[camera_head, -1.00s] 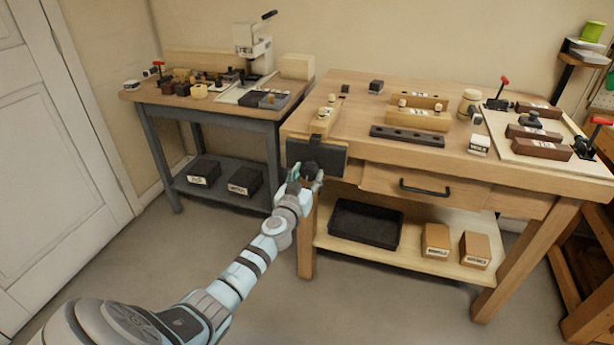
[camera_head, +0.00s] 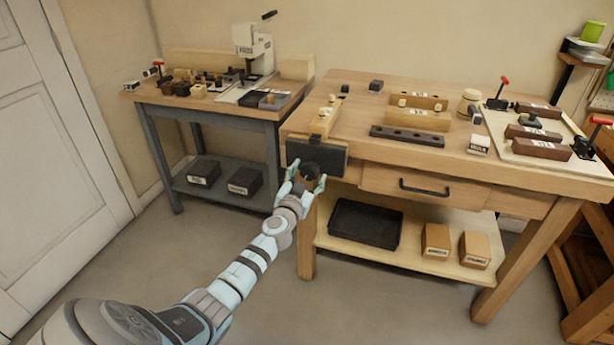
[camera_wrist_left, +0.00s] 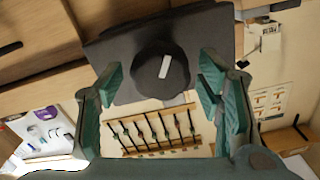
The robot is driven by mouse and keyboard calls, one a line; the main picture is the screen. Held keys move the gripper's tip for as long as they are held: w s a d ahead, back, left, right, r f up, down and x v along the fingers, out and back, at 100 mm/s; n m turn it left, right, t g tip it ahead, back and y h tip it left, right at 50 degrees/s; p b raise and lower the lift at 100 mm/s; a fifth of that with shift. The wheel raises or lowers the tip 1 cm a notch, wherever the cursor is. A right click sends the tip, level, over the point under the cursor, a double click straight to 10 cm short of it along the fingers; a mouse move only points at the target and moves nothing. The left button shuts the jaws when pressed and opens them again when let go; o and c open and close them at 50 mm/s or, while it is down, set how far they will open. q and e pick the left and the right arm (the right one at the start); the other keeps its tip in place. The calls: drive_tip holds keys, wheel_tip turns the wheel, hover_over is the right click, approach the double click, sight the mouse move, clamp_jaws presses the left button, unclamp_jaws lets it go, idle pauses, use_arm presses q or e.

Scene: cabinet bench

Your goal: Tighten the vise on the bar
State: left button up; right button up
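The vise (camera_head: 318,155) is a dark jaw block on the front left edge of the wooden workbench. Its round dark knob (camera_head: 309,171) faces out toward me, and in the left wrist view the knob (camera_wrist_left: 162,75) carries a pale mark. A light wooden bar (camera_head: 324,120) lies on the bench top directly behind the jaw. My left gripper (camera_head: 304,184) is in front of the knob; in the left wrist view its fingers (camera_wrist_left: 160,95) are spread wide on both sides of the knob, with gaps. My right gripper is not in view.
A drawer with a black handle (camera_head: 425,188) is right of the vise. A black tray (camera_head: 366,223) sits on the lower shelf. Blocks and a dark drilled rail (camera_head: 407,135) lie on the bench. A grey side table (camera_head: 225,112) stands at left.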

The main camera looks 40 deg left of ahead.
use_arm(q)
drive_tip(key=shift+s, duration=0.1)
drive_tip(key=p+v, duration=0.1)
drive_tip(key=v, duration=0.6)
idle(0.6)
